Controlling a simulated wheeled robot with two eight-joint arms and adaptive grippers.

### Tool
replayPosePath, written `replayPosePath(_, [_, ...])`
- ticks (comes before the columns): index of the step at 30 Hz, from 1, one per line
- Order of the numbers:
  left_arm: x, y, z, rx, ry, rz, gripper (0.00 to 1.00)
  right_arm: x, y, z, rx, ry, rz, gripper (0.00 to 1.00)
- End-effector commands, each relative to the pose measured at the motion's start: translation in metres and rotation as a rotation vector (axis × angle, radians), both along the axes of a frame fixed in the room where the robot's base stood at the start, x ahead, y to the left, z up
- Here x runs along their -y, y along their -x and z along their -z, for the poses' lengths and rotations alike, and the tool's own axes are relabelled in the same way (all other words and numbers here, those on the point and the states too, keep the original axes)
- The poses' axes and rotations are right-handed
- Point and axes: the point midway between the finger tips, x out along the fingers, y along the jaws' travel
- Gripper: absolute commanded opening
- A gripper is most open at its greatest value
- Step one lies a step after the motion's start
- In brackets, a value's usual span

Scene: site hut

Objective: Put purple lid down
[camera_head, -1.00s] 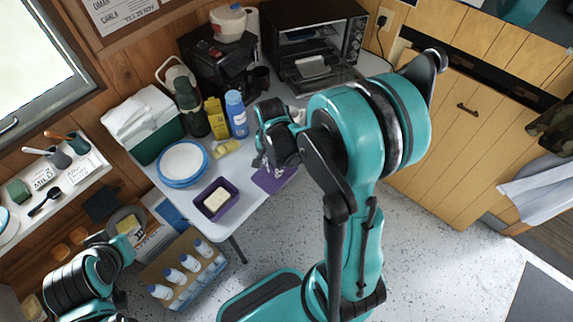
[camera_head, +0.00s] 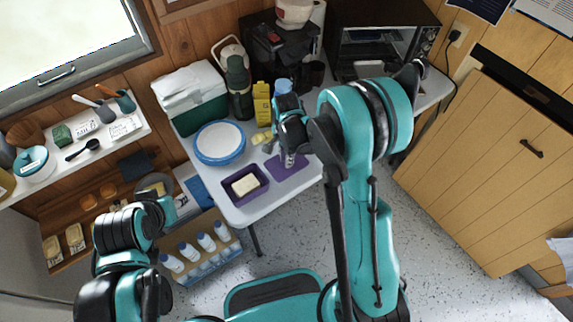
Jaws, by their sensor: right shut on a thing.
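The purple lid (camera_head: 284,169) is flat and level at the white table (camera_head: 245,210), just right of the purple box (camera_head: 247,198). I cannot tell whether it touches the tabletop or is slightly above it. My right gripper (camera_head: 289,159) points down and is shut on the lid; its fingers partly cover it. The purple box is open, with a pale yellow block (camera_head: 245,185) inside. My left arm shows at the lower left, but I cannot make out its gripper.
Behind the lid stand a yellow carton (camera_head: 262,104), a dark green flask (camera_head: 239,88) and a blue bottle (camera_head: 283,86). Blue-rimmed plates (camera_head: 220,143) and a green cooler (camera_head: 203,117) are left. A toaster oven (camera_head: 380,45) is at the back right.

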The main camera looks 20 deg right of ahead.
Motion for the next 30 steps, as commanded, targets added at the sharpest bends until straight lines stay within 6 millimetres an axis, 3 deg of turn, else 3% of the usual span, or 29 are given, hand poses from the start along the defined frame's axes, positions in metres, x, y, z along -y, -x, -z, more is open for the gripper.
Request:
replayPosePath(6, [0.0,0.0,0.017,0.0,0.0,0.0,0.4,0.0,0.0,0.034,0.0,0.0,0.0,0.0])
replayPosePath(17, [0.0,0.0,0.019,0.0,0.0,0.0,0.4,0.0,0.0,0.037,0.0,0.0,0.0,0.0])
replayPosePath(18, [0.0,0.0,0.019,0.0,0.0,0.0,0.4,0.0,0.0,0.036,0.0,0.0,0.0,0.22])
replayPosePath(20, [0.0,0.0,0.018,0.0,0.0,0.0,0.4,0.0,0.0,0.036,0.0,0.0,0.0,0.37])
replayPosePath(30, [0.0,0.0,0.016,0.0,0.0,0.0,0.4,0.0,0.0,0.034,0.0,0.0,0.0,0.37])
